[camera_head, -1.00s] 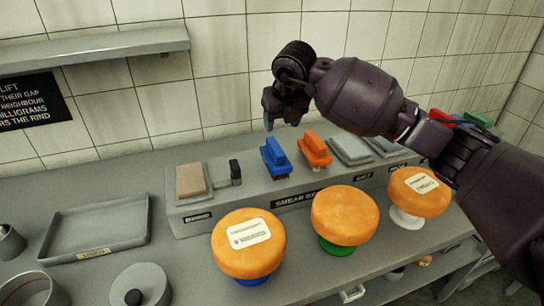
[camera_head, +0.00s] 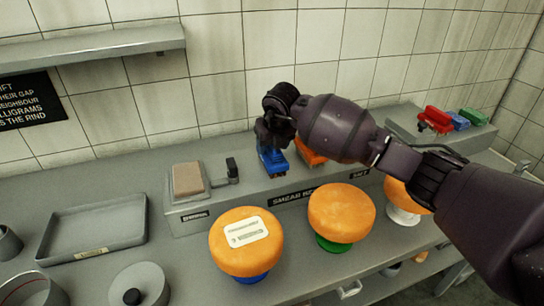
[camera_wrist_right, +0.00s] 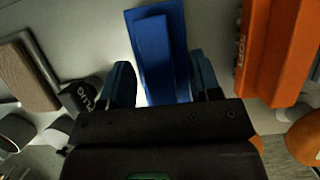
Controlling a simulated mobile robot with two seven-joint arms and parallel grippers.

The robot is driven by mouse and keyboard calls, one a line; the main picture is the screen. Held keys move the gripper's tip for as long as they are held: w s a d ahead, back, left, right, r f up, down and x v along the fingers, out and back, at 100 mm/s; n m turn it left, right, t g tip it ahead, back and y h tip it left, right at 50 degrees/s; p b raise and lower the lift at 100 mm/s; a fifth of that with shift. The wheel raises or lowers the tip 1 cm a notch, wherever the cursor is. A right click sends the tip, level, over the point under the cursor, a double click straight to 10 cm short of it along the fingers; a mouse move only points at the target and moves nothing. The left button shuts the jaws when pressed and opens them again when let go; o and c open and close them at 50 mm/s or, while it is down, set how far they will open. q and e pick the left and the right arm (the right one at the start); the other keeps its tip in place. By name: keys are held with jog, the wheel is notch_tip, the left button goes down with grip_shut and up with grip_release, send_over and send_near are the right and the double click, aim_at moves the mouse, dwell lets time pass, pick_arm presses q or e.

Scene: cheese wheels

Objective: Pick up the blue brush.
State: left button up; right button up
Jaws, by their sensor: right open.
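The blue brush (camera_head: 272,163) stands on the grey raised shelf at the back of the bench. In the right wrist view the blue brush (camera_wrist_right: 157,50) lies between the two fingertips, with a gap visible on its left side. My right gripper (camera_head: 271,146) is open and comes down over the brush from above, hiding its top in the head view. Its fingers (camera_wrist_right: 163,82) also show in the right wrist view, one on each side of the brush. My left gripper is not in view.
An orange brush (camera_head: 310,153) stands close to the right of the blue one, partly hidden by my arm. A tan block (camera_head: 188,179) is to the left. Orange cheese wheels (camera_head: 246,241) stand in front. A grey tray (camera_head: 93,225) lies at left.

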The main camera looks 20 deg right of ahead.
jog(key=shift+w+f, duration=0.1)
jog(key=shift+f, duration=0.1)
jog(key=shift+f, duration=0.15)
jog(key=shift+c, duration=0.3)
grip_shut()
notch_tip(320, 180, up, 20)
jog(key=shift+r+b, duration=0.2)
jog(key=shift+b, duration=0.2)
dwell(0.4)
jog(key=c, duration=0.6)
grip_release()
jog(key=shift+c, duration=1.3)
